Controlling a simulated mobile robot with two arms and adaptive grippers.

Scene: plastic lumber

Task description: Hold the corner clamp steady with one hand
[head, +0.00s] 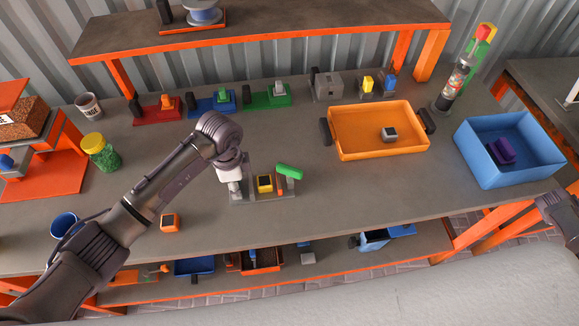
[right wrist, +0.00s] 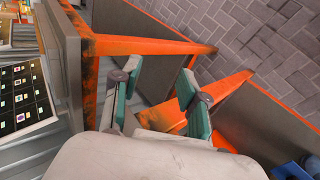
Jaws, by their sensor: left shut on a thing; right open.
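My right arm shows only at the right edge of the head view. In the right wrist view my right gripper (right wrist: 155,103) is open, its teal-padded fingers apart with nothing between them, near the orange bench frame (right wrist: 140,46).
An orange tray (head: 343,155) with a grey-black block stands right of the clamp, and a blue bin (head: 480,165) farther right. An orange block (head: 169,222) lies left of the clamp. Red, blue and green clamps line the back. The front bench strip is clear.

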